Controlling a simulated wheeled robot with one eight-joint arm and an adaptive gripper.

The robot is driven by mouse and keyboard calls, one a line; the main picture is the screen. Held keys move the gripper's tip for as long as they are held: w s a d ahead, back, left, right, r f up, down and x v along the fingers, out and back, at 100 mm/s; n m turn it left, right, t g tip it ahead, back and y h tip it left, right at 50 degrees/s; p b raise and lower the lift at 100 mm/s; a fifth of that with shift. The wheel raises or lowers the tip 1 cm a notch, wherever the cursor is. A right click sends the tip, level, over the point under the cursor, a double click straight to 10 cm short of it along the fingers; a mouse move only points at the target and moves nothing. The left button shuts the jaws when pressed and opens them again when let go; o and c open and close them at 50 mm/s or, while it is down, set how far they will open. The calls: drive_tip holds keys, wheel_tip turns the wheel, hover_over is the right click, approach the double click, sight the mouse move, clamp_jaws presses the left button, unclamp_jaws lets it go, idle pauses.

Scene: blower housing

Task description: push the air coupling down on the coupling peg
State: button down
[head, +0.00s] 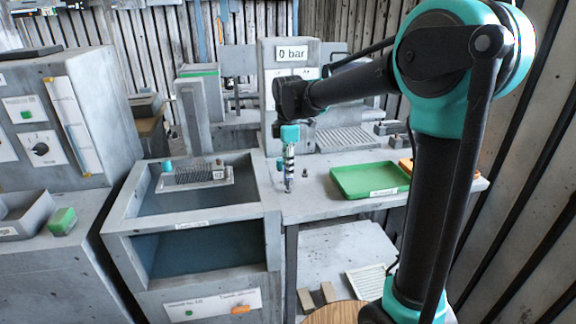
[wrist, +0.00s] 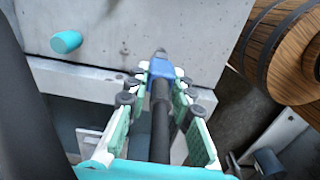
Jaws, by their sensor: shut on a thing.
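My gripper (head: 289,160) points down over the grey bench, left of the green tray. In the wrist view my gripper (wrist: 158,82) has its teal and white fingers closed around a blue and dark piece, which I take to be the air coupling (wrist: 160,69). A dark tip sticks out beyond the fingers, and a black hose or shaft runs back between them. In the head view the held piece is small, with its lower end near the bench top; contact cannot be told. I cannot make out the coupling peg with certainty.
A small dark stub (head: 305,173) stands on the bench right of my gripper. A "0 bar" display (head: 291,53) stands behind. A sunken basin with a wire rack (head: 193,177) is at left.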

drive_tip(key=shift+f, duration=0.3)
idle(0.4)
drive_tip(key=shift+f, duration=0.25)
drive_tip(key=shift+f, duration=0.4)
idle(0.7)
drive_tip(key=c, duration=1.2)
unclamp_jaws()
wheel_tip(320, 180, up, 12)
drive_tip(key=shift+r, duration=0.1)
